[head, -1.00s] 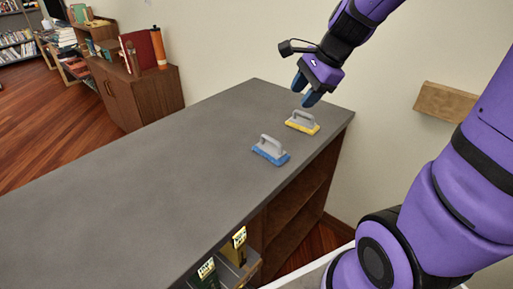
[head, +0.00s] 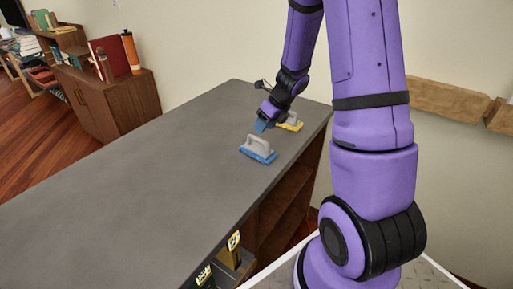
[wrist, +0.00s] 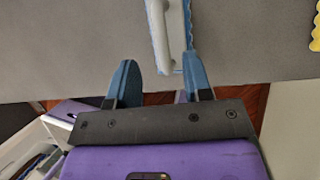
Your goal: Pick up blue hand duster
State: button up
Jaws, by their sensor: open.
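The blue hand duster (head: 259,150), with a grey handle and a blue pad, lies on the grey top of a long counter (head: 130,170). My gripper (head: 262,126) is just beyond the duster in the head view, pointing down. In the wrist view, my gripper (wrist: 160,82) is open, with its two blue fingers apart and nothing between them. The duster (wrist: 171,35) shows at the top of that view, ahead of the fingertips and toward the right finger. Its far end is cut off by the frame edge.
A yellow duster (head: 290,122) lies behind my gripper on the counter, and its edge shows in the wrist view (wrist: 316,35). Open shelves (head: 285,205) are below the counter's right side. The counter's left part is clear.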

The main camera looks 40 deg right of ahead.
aim_at(257, 139)
jog(key=shift+x, duration=3.55)
jog(key=shift+d, duration=0.1)
jog(key=shift+c, duration=0.4)
grip_shut()
